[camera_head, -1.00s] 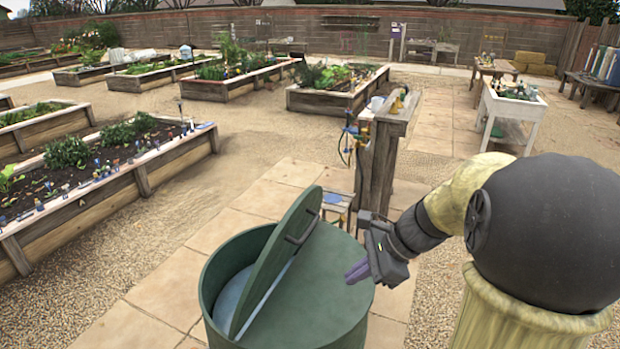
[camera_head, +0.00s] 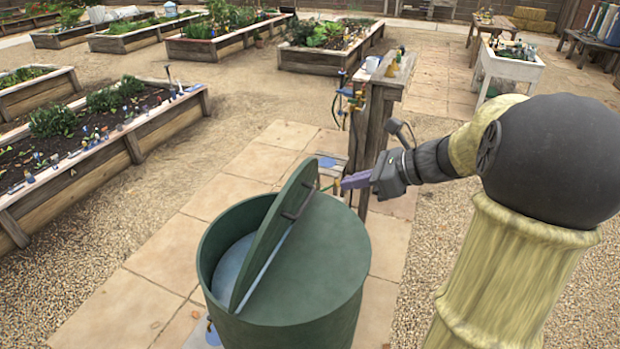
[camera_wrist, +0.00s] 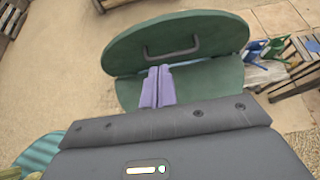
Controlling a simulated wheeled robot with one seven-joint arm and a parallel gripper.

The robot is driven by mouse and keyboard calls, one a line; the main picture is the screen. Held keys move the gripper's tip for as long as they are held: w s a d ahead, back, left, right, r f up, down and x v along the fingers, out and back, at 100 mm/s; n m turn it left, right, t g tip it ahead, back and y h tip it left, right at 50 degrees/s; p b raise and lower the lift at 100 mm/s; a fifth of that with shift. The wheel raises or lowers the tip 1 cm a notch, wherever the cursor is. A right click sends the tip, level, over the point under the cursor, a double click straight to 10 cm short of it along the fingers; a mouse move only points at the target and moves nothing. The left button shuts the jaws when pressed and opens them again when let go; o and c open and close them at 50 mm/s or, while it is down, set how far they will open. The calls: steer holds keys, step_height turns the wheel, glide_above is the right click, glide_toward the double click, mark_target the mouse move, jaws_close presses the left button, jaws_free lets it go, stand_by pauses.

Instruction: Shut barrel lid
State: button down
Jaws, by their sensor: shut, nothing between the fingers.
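A green barrel (camera_head: 285,322) stands on the paving at the lower middle of the head view. Its half lid (camera_head: 265,243) is tilted up on the left, with a dark bar handle (camera_head: 299,203) on its face. Pale blue shows in the opening under the lid. The right half of the top (camera_head: 325,265) is flat. My gripper (camera_head: 343,184) has its purple fingers closed and empty, above the far side of the barrel and to the right of the raised lid. The wrist view shows the lid (camera_wrist: 190,30) and its handle (camera_wrist: 172,50) just beyond the closed fingers (camera_wrist: 158,82).
A wooden post stand (camera_head: 375,135) with a tap and mug is behind my gripper. A raised bed (camera_head: 105,160) lies to the left, with more beds behind. Paving and gravel around the barrel are mostly clear.

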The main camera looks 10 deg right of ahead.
mark_target(294, 184)
steer(key=w+a+p, duration=0.1)
steer(key=w+a, duration=0.1)
steer(key=w+a+f+p, duration=0.1)
steer(key=a, duration=0.2)
steer(key=w+a+f+p, duration=0.1)
steer(key=w+a, duration=0.1)
steer(key=a, duration=0.1)
steer(key=shift+w+f, duration=0.2)
steer(key=shift+w, duration=0.15)
steer(key=shift+w+f, duration=0.1)
